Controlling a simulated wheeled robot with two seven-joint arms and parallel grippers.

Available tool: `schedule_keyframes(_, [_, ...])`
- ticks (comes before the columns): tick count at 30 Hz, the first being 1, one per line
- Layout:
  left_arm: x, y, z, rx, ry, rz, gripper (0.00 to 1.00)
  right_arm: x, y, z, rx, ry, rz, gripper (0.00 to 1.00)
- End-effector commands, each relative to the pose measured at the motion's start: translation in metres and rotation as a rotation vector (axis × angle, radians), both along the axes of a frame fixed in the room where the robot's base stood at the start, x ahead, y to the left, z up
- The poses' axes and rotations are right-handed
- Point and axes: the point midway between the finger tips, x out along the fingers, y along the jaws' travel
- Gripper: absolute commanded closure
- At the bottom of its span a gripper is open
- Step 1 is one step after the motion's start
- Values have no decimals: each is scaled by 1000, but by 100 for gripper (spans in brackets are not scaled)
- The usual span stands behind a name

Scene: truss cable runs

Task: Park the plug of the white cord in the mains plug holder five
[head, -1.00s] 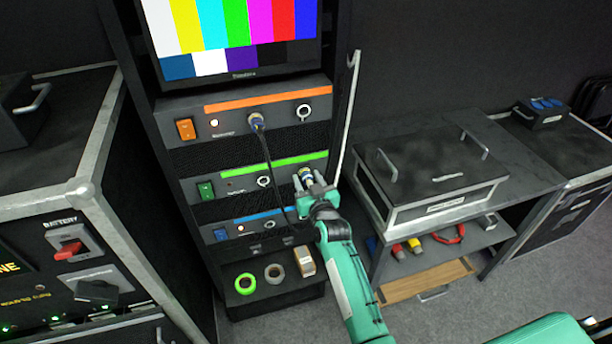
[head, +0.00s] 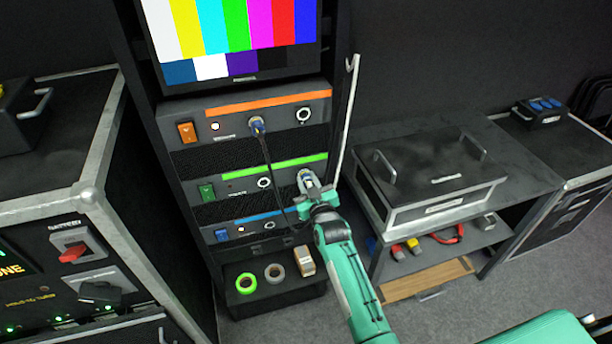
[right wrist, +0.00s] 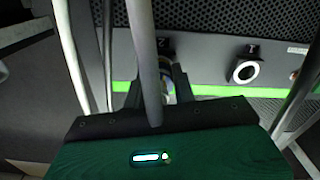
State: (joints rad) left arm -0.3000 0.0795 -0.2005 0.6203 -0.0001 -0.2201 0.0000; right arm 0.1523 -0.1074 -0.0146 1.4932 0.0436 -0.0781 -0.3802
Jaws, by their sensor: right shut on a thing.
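My right gripper (head: 306,178) reaches to the right-hand socket of the green-striped rack unit (head: 290,166). It is shut on a cable connector (head: 305,174) with blue and yellow bands, which sits at that socket. In the right wrist view the fingers (right wrist: 165,88) close around the connector (right wrist: 169,90), mostly hidden behind a pale grey cord (right wrist: 145,60) crossing in front. I cannot tell whether this cord is the white one. No mains plug and no holder numbered five can be made out. My left gripper is not in view.
A dark cable (head: 268,165) hangs from a blue connector (head: 257,126) on the orange-striped unit. A thin pale upright rod (head: 344,120) stands right of the rack. A lidded black case (head: 430,165) sits on the right bench. Tape rolls (head: 246,283) lie on the lower shelf.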

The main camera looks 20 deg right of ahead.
Motion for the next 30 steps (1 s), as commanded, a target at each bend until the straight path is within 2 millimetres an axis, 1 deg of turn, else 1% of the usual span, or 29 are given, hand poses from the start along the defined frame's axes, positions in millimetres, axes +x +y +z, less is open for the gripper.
schedule_keyframes(10, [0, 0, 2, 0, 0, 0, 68, 0, 0, 1, -29, -2, 0, 97])
schedule_keyframes(15, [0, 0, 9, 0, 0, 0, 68, 1, 0, 2, -175, -7, 1, 97])
schedule_keyframes(18, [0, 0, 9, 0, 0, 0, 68, 1, 0, 1, -246, -10, 1, 97])
schedule_keyframes(26, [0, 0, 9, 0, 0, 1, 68, 1, 0, 1, -258, -12, 0, 97])
schedule_keyframes(28, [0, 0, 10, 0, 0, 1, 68, 1, 0, 2, -290, -12, 0, 97])
schedule_keyframes(30, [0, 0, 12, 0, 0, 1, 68, 1, 0, 2, -363, -15, 0, 97])
